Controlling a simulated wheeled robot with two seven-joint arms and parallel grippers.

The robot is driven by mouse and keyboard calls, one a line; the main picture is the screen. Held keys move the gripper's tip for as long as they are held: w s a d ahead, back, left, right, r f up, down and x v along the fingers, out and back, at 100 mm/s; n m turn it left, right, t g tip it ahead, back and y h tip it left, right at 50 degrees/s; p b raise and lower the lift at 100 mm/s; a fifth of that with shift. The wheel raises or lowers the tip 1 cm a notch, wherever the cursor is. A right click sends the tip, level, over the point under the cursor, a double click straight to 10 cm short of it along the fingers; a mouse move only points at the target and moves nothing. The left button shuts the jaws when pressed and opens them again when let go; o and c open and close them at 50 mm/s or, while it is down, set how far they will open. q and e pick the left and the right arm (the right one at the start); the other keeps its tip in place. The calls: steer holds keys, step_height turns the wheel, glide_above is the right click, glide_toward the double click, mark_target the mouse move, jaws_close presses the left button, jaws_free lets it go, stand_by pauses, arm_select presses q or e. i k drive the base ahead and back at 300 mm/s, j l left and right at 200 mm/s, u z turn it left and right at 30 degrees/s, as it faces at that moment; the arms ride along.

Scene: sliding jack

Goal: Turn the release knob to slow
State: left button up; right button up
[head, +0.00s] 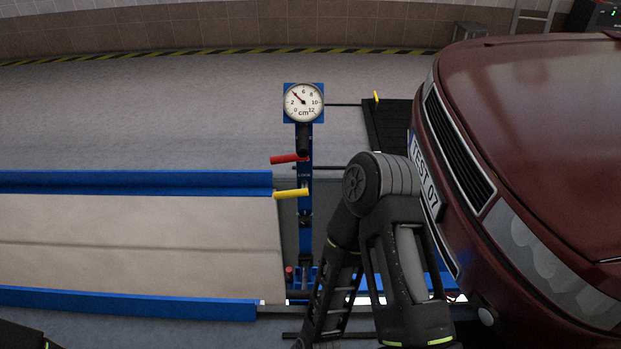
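A blue jack post (304,215) stands in the middle of the head view, with a round gauge (303,101) on top marked in cm. Its needle points to the upper left, near the 4. A dark cylindrical part (303,138) sits just below the gauge. A red handle (289,159) and a yellow handle (291,194) stick out to the left of the post. A small red-topped part (289,272) stands near its foot. No label reading slow is legible, so I cannot tell which part is the release knob. My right arm is bent right of the post; neither gripper's fingers show.
A dark red car (545,130) with plate TEST 07 fills the right side. A blue-edged ramp (130,182) lies at the left. The floor at the upper left is clear.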

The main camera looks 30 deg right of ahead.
mark_target(305, 221)
steer(key=z, duration=0.75)
